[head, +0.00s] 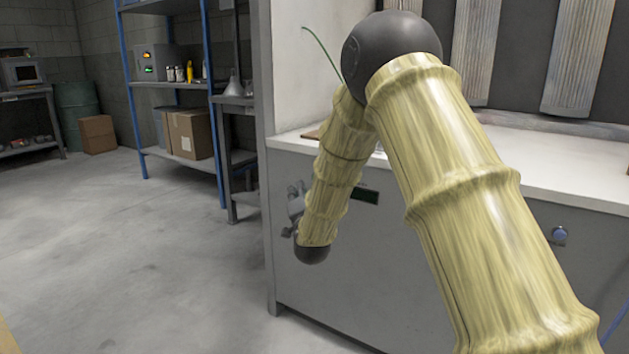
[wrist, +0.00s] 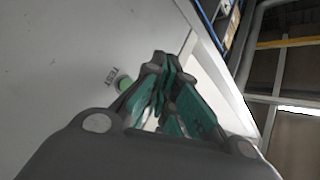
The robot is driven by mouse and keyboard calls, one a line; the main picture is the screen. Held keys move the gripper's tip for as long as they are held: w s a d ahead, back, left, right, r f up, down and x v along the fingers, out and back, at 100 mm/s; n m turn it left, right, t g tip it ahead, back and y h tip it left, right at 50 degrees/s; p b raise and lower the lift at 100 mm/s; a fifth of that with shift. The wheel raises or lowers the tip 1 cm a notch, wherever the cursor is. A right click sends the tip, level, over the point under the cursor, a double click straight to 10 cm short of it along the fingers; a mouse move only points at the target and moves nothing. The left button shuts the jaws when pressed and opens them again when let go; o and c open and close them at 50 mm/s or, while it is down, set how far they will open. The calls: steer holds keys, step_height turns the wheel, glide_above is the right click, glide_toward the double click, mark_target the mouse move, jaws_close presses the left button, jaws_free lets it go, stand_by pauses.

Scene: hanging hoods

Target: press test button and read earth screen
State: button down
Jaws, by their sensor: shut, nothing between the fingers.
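The green test button (wrist: 124,84) sits on the grey front panel in the wrist view, beside a small label that reads TEST (wrist: 111,75). My gripper (wrist: 162,62) is shut and empty, with its fingers just right of the button and partly overlapping it in the picture. I cannot tell whether they touch it. In the head view my gripper (head: 295,196) is partly hidden by my arm, low at the left of the cabinet front. A small dark green screen (head: 367,195) shows on that front, right of my forearm. No reading is legible on it.
A blue-framed shelf (head: 180,85) with boxes stands behind to the left. The floor (head: 130,250) at left is clear.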

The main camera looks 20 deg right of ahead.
steer(key=shift+w+d, duration=0.7)
steer(key=shift+d, duration=0.15)
steer(key=shift+w+d, duration=0.65)
steer(key=shift+d, duration=0.2)
steer(key=shift+d, duration=0.1)
steer(key=shift+w+d, duration=0.2)
steer(key=shift+d, duration=0.05)
steer(key=shift+w+d+p, duration=0.25)
steer(key=shift+d+p, duration=0.05)
steer(key=shift+p, duration=0.05)
stand_by(1.2)
stand_by(0.3)
steer(key=shift+s+a, duration=0.5)
steer(key=shift+a, duration=0.15)
steer(key=shift+s+a+p, duration=0.25)
steer(key=shift+s+a, duration=0.55)
steer(key=shift+a, duration=0.2)
steer(key=shift+s+a+p, duration=0.25)
steer(key=shift+s+a, duration=0.5)
steer(key=shift+a, duration=0.2)
steer(key=shift+f, duration=0.1)
